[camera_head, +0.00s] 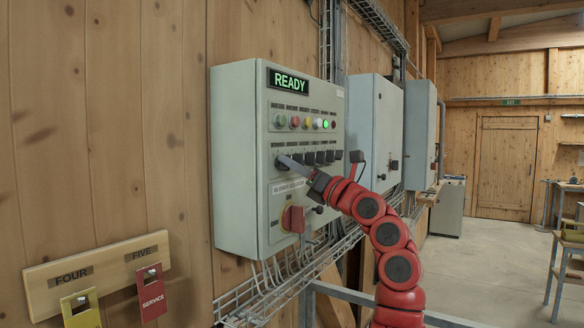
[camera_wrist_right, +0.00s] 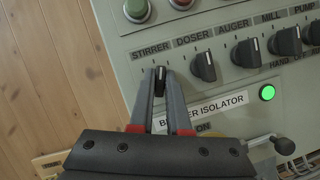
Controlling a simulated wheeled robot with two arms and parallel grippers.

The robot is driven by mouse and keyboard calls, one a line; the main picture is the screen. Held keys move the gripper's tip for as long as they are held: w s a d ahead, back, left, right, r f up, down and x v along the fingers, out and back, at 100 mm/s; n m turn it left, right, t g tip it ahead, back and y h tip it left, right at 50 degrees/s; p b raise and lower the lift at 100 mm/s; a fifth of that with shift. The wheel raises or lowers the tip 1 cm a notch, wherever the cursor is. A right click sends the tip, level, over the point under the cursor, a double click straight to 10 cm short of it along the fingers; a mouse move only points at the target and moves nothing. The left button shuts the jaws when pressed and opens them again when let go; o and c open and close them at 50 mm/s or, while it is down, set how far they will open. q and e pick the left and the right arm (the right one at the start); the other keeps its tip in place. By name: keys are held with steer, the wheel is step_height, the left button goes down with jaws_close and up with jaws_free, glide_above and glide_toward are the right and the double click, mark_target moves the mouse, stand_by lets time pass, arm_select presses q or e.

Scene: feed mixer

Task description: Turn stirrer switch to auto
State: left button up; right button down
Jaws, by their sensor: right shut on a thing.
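The stirrer switch (camera_wrist_right: 160,80) is a black rotary knob below the label STIRRER, leftmost in its row in the right wrist view. Its white pointer line stands about upright in that picture; I cannot read the position marks around it. My right gripper (camera_wrist_right: 160,92) is shut on this knob, one grey finger on each side. In the head view my right gripper (camera_head: 286,162) reaches the left end of the knob row on the grey control panel (camera_head: 234,160), and hides much of the knob. My left gripper is not in view.
Further black knobs, DOSER (camera_wrist_right: 204,67) and AUGER (camera_wrist_right: 249,53) among them, sit close to the right. A READY display (camera_head: 288,81) and a row of buttons are above. A red isolator handle (camera_head: 293,219) is below. Hanging tags (camera_head: 152,292) are at lower left.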

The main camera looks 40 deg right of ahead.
steer(key=shift+r+m+g+h+p, duration=0.15)
steer(key=shift+m+h+p, duration=0.8)
steer(key=shift+m, duration=0.6)
steer(key=shift+m+g+h+p, duration=0.15)
steer(key=shift+m+h+p, duration=0.5)
steer(key=shift+m+p, duration=0.75)
steer(key=shift+m, duration=0.25)
steer(key=c, duration=0.9)
jaws_free()
